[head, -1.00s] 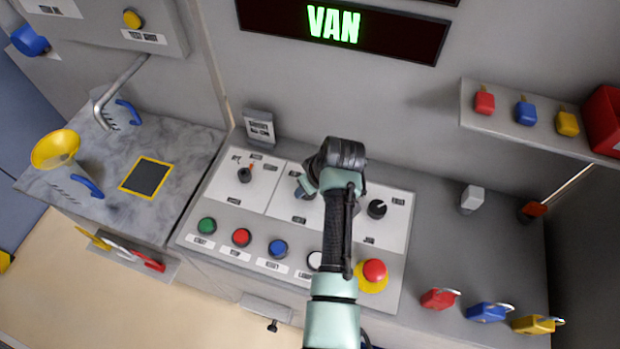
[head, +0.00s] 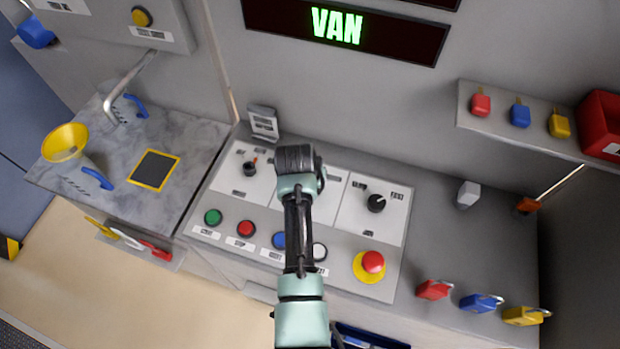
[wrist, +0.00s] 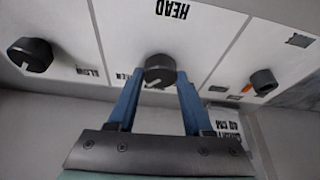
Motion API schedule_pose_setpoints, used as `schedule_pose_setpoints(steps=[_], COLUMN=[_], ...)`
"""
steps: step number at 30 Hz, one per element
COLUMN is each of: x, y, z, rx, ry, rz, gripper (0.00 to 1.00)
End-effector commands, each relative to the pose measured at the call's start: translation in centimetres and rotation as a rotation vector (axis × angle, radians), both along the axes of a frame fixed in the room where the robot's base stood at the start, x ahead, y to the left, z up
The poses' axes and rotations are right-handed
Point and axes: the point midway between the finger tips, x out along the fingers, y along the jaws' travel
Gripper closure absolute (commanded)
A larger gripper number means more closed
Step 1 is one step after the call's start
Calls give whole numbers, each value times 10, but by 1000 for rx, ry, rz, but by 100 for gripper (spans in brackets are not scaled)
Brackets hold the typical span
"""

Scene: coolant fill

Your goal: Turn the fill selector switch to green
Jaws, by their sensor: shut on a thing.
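My gripper (wrist: 160,80) is shut on the middle dark knob (wrist: 160,69) of the panel, with a blue finger on each side of it. I cannot read which position the knob points to.
A left knob (head: 250,168) with a red-orange mark and a right knob (head: 376,203) marked FAST flank the middle one. Green (head: 213,217), red (head: 246,229), blue (head: 279,240) and white (head: 319,251) buttons line the front, beside a red emergency button (head: 373,261). A display (head: 340,28) reads VAN.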

Motion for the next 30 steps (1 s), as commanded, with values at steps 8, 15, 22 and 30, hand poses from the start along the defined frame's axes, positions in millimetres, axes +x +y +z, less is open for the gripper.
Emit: schedule_pose_setpoints(steps=[8, 15, 22, 30], x=[0, 0, 0, 0], y=[1, 1, 1, 1], z=[0, 0, 0, 0], rx=[1, 1, 2, 1], ry=[0, 0, 1, 1], rz=[-78, -93, -92, -92], gripper=[100, 100, 100, 19])
